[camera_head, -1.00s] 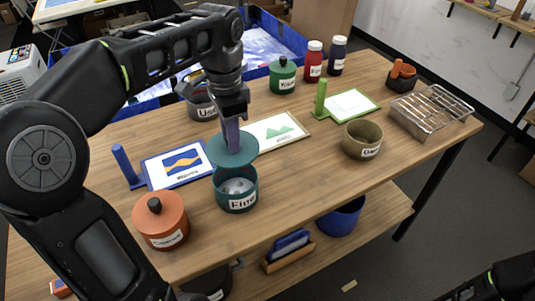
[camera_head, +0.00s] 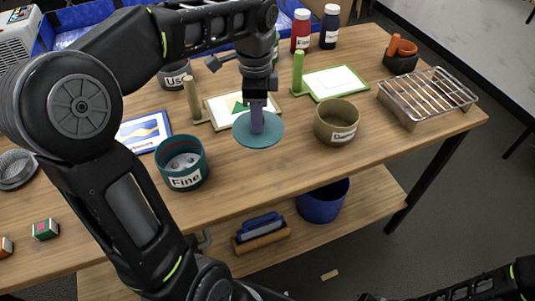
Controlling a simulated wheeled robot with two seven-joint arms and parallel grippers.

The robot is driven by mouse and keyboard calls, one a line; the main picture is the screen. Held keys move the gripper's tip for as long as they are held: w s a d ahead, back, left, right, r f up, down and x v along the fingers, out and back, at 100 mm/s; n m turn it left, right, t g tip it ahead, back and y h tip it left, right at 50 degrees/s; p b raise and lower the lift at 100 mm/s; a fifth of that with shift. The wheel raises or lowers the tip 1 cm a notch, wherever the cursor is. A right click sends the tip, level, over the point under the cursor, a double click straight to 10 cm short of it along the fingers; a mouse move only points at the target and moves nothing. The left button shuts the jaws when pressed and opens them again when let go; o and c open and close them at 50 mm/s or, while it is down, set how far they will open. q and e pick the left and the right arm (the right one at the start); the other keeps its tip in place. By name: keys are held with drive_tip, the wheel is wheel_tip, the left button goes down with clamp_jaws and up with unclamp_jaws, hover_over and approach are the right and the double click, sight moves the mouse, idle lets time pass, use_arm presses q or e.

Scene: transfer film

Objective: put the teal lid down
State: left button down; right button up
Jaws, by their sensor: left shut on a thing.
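The teal lid (camera_head: 259,133) is a flat round disc, roughly level, over the bare wood between the teal pot and the olive pot. My left gripper (camera_head: 257,120) is above it, pointing down and shut on its top. I cannot tell whether the lid touches the table (camera_head: 290,180) or hangs just above it. The teal pot labelled "Fine" (camera_head: 182,163) stands uncovered to the left, with pale things inside. My right gripper is not in view; only part of my right arm shows at the lower right.
The olive pot (camera_head: 337,121) is close right of the lid. A wire rack (camera_head: 427,92) stands at the right. Bare wood lies in front of the lid. My left arm hides part of the table's left side.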

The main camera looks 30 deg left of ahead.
use_arm(q)
drive_tip(key=shift+s+a, duration=0.1)
drive_tip(key=shift+f, duration=3.15)
drive_tip(key=shift+f+p, duration=0.4)
drive_tip(key=shift+f, duration=1.45)
drive_tip(key=shift+f, duration=0.1)
drive_tip(key=c, duration=1.2)
unclamp_jaws()
drive_tip(key=shift+o, duration=0.2)
